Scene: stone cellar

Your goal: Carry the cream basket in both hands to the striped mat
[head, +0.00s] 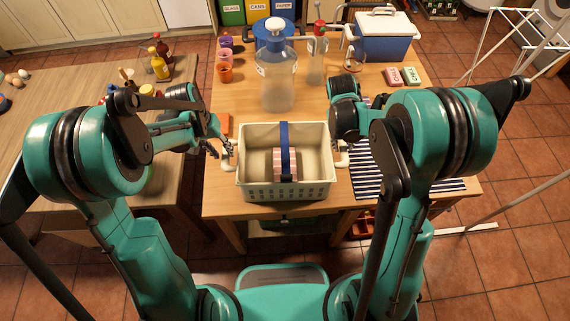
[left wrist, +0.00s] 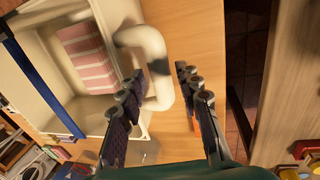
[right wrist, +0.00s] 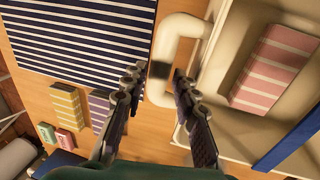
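The cream basket (head: 258,191) sits upright on the wooden table, left of the navy-and-white striped mat (head: 439,186). A pink striped block (head: 285,165) lies inside, and a blue strap (head: 285,134) runs across the basket. My left gripper (head: 222,149) is open at the basket's left handle; in the left wrist view the handle (left wrist: 148,38) reaches between its spread fingers. My right gripper (head: 345,150) is open at the right handle (right wrist: 176,30), which lies between its fingertips in the right wrist view. My right arm hides part of the mat, which also shows in the right wrist view (right wrist: 85,35).
A large clear bottle (head: 278,85) and a blue-and-white cooler (head: 385,38) stand behind the basket. Coloured cups (head: 225,60) stand at the back left. Yellow and purple striped blocks (right wrist: 68,105) lie beside the mat. A side table (head: 90,150) stands to the left.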

